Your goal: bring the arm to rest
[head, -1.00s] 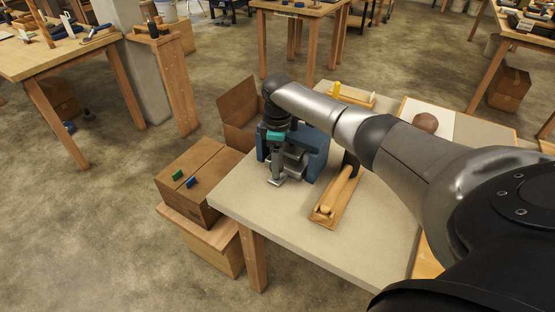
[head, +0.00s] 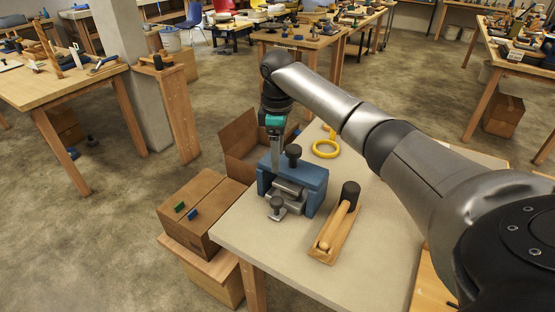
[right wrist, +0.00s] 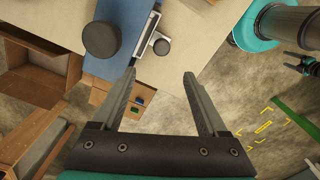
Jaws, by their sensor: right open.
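My right arm reaches in from the right in the head view. Its gripper (head: 275,150) points down at the far left part of the workbench, beside and partly in front of a blue vise-like fixture (head: 312,180). In the right wrist view the two fingers (right wrist: 160,80) stand apart with nothing between them. The blue fixture (right wrist: 112,68) and its dark round knob (right wrist: 101,39) show beyond the left finger.
A wooden holder (head: 337,232) with a dark-headed tool lies on the bench (head: 375,235). A yellow ring (head: 326,149) lies behind the fixture.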

